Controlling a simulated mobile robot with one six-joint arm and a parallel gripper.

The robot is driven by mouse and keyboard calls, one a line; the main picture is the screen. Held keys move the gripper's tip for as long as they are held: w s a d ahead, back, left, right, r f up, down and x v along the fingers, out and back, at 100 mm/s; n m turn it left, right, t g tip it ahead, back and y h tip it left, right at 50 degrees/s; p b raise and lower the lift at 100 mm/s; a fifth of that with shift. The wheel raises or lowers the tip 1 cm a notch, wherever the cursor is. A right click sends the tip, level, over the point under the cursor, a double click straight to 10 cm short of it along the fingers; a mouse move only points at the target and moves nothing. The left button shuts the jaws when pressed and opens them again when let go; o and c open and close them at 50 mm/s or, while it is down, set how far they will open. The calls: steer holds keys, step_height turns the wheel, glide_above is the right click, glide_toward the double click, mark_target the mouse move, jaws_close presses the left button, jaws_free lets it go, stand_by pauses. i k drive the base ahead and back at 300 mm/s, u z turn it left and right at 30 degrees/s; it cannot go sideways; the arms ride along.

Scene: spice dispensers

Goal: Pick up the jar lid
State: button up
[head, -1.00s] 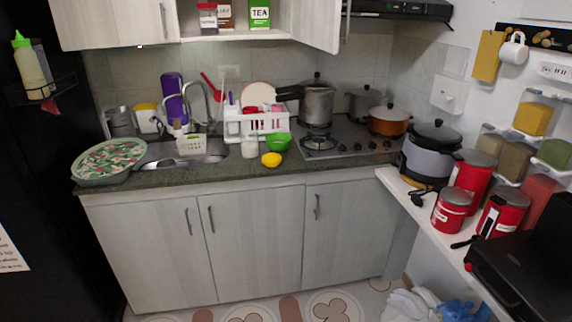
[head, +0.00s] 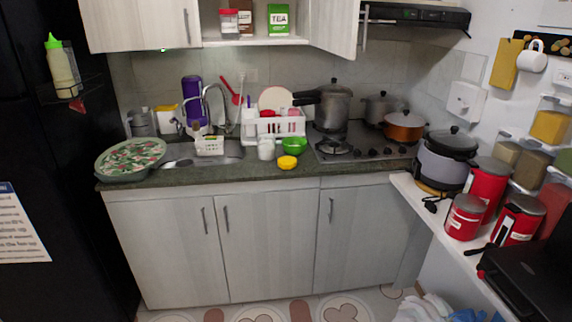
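A round yellow lid-like piece (head: 287,162) lies on the front edge of the dark green counter (head: 215,171). It looks like the jar lid, though it is small in view. A small white jar (head: 266,149) stands just left of it, and I cannot make out its top. A green bowl (head: 294,146) is right behind the yellow piece. My gripper is not in view.
A white dish rack (head: 252,126) stands behind. A patterned round tray (head: 130,157) is by the sink at left; the stove (head: 365,147) with pots is at right. Red canisters (head: 464,217) stand on the right shelf. An open cabinet door (head: 335,25) hangs above.

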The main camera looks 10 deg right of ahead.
mark_target(287, 162)
steer(key=u, duration=0.05)
steer(key=i, duration=0.9)
steer(key=z, duration=0.05)
